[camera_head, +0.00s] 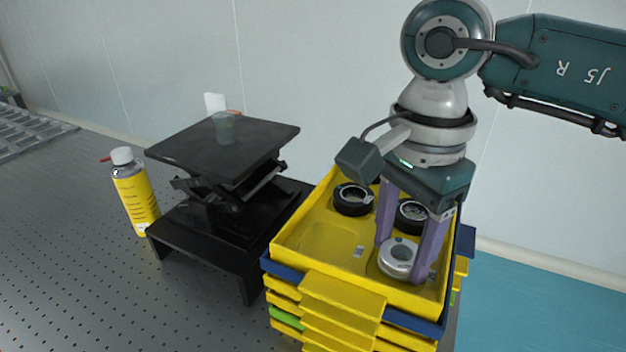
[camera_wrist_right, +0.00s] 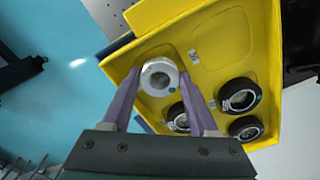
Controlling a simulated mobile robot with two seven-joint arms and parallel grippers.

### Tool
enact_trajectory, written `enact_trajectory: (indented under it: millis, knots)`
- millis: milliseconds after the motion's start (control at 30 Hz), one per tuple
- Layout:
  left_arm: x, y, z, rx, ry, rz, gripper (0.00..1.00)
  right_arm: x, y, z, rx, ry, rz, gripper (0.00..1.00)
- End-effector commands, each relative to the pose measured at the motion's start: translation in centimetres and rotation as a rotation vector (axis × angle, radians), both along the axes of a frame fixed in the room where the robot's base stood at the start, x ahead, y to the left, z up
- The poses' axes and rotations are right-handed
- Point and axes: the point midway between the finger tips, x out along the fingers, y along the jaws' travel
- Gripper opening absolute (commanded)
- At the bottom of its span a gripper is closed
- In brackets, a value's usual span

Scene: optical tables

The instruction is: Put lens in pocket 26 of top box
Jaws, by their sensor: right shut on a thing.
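A silver-white ring-shaped lens (camera_head: 398,257) is between the purple fingers of my right gripper (camera_head: 402,262). It also shows between the fingertips in the wrist view (camera_wrist_right: 160,77). The right gripper is shut on it, pointing down over the front right part of the yellow top box (camera_head: 303,262). The lens is at or just above the box floor; I cannot tell whether it touches. Small label tags mark the pockets, but their numbers are too small to read. My left gripper is not in view.
Black-rimmed round lenses (camera_head: 353,199) sit in other pockets of the top box. More yellow and blue boxes are stacked below it. A black lifting platform (camera_head: 222,142) and a yellow bottle (camera_head: 134,195) stand to the left on the perforated table (camera_head: 75,255).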

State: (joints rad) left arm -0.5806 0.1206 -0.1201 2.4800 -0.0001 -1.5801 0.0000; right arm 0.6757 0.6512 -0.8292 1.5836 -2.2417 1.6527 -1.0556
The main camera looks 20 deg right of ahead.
Motion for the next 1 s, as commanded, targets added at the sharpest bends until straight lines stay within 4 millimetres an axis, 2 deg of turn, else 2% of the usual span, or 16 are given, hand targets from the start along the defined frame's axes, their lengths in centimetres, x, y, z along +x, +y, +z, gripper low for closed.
enact_trajectory:
  millis: [400,433,667,1000]
  knots:
    - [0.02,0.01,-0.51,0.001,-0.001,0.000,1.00,0.02,-0.02,-0.76,-0.001,-0.001,0.001,0.05]
    - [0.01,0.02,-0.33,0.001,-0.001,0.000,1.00,0.01,-0.02,-0.59,-0.001,0.000,0.000,0.64]
    - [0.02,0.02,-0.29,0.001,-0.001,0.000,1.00,0.01,-0.02,-0.55,-0.001,0.000,0.000,0.89]
    - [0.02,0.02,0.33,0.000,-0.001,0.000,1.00,0.03,0.01,0.11,0.000,-0.001,0.000,0.90]
